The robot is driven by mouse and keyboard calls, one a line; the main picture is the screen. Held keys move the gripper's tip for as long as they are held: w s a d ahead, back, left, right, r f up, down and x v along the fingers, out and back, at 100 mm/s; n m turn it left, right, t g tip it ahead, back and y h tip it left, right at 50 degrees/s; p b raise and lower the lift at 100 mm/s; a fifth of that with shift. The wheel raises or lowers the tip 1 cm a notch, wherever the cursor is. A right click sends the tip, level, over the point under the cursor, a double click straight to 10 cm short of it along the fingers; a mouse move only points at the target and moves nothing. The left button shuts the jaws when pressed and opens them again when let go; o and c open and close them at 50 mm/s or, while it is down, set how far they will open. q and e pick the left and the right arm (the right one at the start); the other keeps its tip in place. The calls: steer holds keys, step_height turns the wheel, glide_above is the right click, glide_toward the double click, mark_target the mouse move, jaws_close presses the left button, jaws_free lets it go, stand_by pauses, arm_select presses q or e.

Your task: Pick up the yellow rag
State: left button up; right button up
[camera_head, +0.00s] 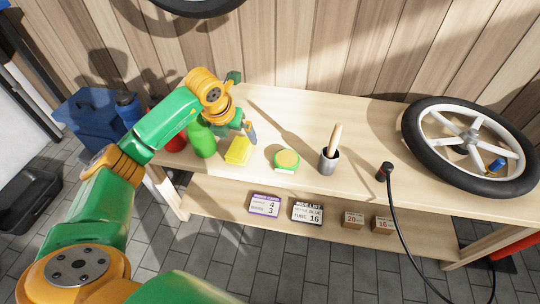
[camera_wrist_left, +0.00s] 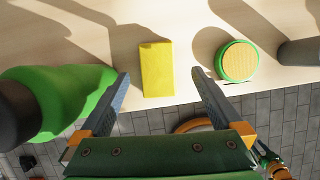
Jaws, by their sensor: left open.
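The yellow rag (camera_head: 238,151) lies flat and folded on the workbench near its front edge, left of centre in the head view. It also shows as a yellow rectangle in the left wrist view (camera_wrist_left: 157,70). My left gripper (camera_head: 247,131) is over the bench right by the rag. In the left wrist view its two fingers are spread wide, one on each side of the rag, with nothing between them touching it. I cannot tell the exact height of the fingers above the bench. My right gripper is not in view.
A green bottle (camera_head: 201,140) stands left of the rag. A round green tin with a yellow top (camera_head: 287,160) is to its right, then a grey cup with a wooden handle (camera_head: 329,161). A wheel (camera_head: 415,140) lies at the right. The bench (camera_head: 300,105) behind the rag is clear.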

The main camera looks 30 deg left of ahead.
mark_target(239, 147)
arm_select(q)
steer(key=shift+a+f, duration=0.25)
steer(key=shift+a, duration=0.1)
steer(key=x, duration=0.2)
steer(key=s+b+x, duration=0.1)
steer(key=x, duration=0.2)
steer(key=shift+d+f, duration=0.25)
steer(key=shift+f, duration=0.1)
steer(key=shift+w, duration=0.1)
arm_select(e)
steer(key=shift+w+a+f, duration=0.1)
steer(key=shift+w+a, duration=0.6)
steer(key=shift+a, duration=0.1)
arm_select(q)
steer(key=shift+f, duration=0.2)
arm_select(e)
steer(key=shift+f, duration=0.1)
